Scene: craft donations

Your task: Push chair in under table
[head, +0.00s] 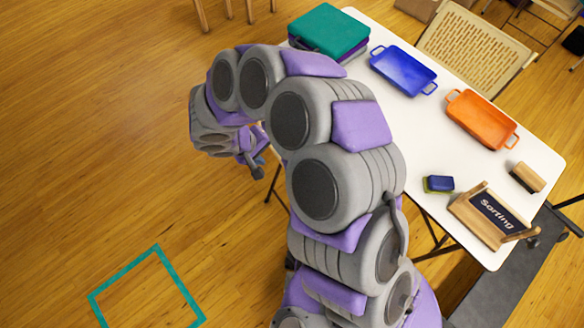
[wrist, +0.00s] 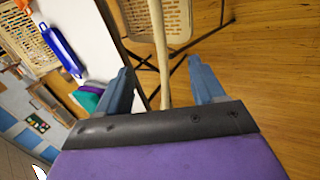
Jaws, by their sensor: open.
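My gripper (head: 258,166) hangs over the floor left of the white table (head: 440,125) in the head view. In the wrist view its two blue fingers (wrist: 163,90) are spread open. A chair (wrist: 177,18) with a woven cane panel lies ahead of them. Its pale wooden bar appears between the fingers; I cannot tell whether it touches them. Wooden chair legs (head: 228,10) show at the top of the head view, their upper part cut off. Another cane chair (head: 472,48) stands at the table's far side, and cane also shows at the wrist view's upper left (wrist: 33,42).
The table holds a teal case (head: 328,30), a blue tray (head: 403,70), an orange tray (head: 480,118), a "Sorting" sign (head: 493,212) and small blocks (head: 438,184). A teal square (head: 148,290) marks the floor.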

